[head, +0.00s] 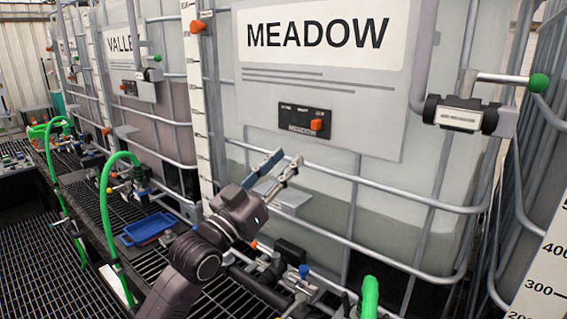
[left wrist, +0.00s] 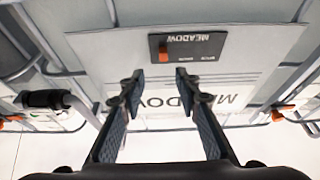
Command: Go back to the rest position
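My left gripper (head: 282,170) is raised in front of the MEADOW tote (head: 400,225) in the head view, below its small black panel (head: 293,121) with an orange knob (head: 316,125). In the left wrist view the two fingers of the left gripper (left wrist: 158,82) are apart with nothing between them. The black panel (left wrist: 188,46) shows just beyond the fingertips there, upside down. The fingers look clear of the panel. My right gripper is in neither view.
A caged tote labelled VALLE (head: 120,46) stands further left. A valve with a green-tipped handle (head: 538,83) is at upper right.

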